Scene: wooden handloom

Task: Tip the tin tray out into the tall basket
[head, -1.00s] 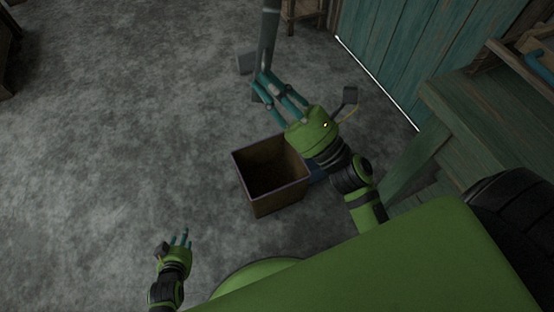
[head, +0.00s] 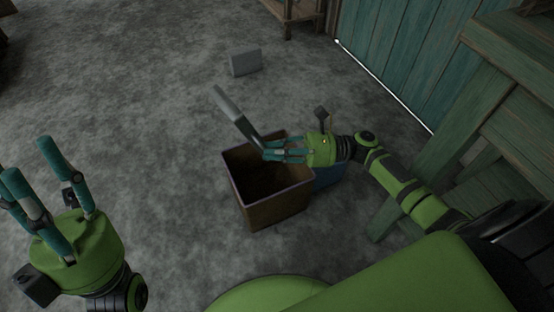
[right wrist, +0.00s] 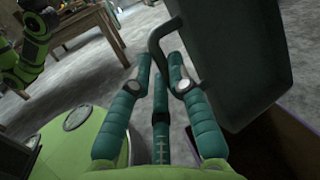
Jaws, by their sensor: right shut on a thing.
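The tin tray (head: 237,112) is a grey metal piece seen nearly edge-on in the head view, steeply tilted above the far-left rim of the tall basket. In the right wrist view its broad grey face (right wrist: 225,65) stands on edge beside my fingers. My right gripper (head: 270,150) is shut on the tray's bent handle, over the basket opening. The tall basket (head: 275,213) is a brown square box standing upright on the floor; its inside is dark and any contents cannot be told. My left gripper (head: 48,165) is open and empty at the far left.
A blue object (head: 328,177) stands close to the basket's right side, partly hidden by my right arm. A grey block (head: 245,62) lies on the floor behind. A teal wooden bench (head: 425,160) stands at the right. The floor left of the basket is clear.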

